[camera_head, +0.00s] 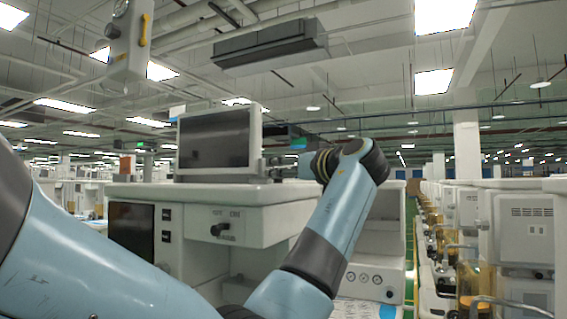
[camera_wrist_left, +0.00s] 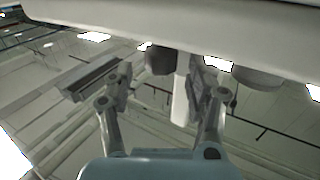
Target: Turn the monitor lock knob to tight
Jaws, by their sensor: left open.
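The monitor (camera_head: 214,145) has a dark screen in a pale housing and stands upright on the white cart. My left gripper (camera_head: 282,166) is at the monitor's right side, small and partly hidden by my wrist in the head view. In the left wrist view my left gripper (camera_wrist_left: 160,80) is open, its fingers pointing at a pale housing (camera_wrist_left: 190,28). A dark round knob (camera_wrist_left: 160,61) sticks out from that housing between the fingertips, without clear contact. A pale post (camera_wrist_left: 181,98) is beside it. Its lock marking is not visible. My right gripper is not in view.
The white cart (camera_head: 262,192) has a dark handle-like knob (camera_head: 222,229) on its front with small unreadable labels. A grey rounded part (camera_wrist_left: 258,76) sits right of the fingers in the wrist view. More carts (camera_head: 520,230) line the right side. A green aisle lies between.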

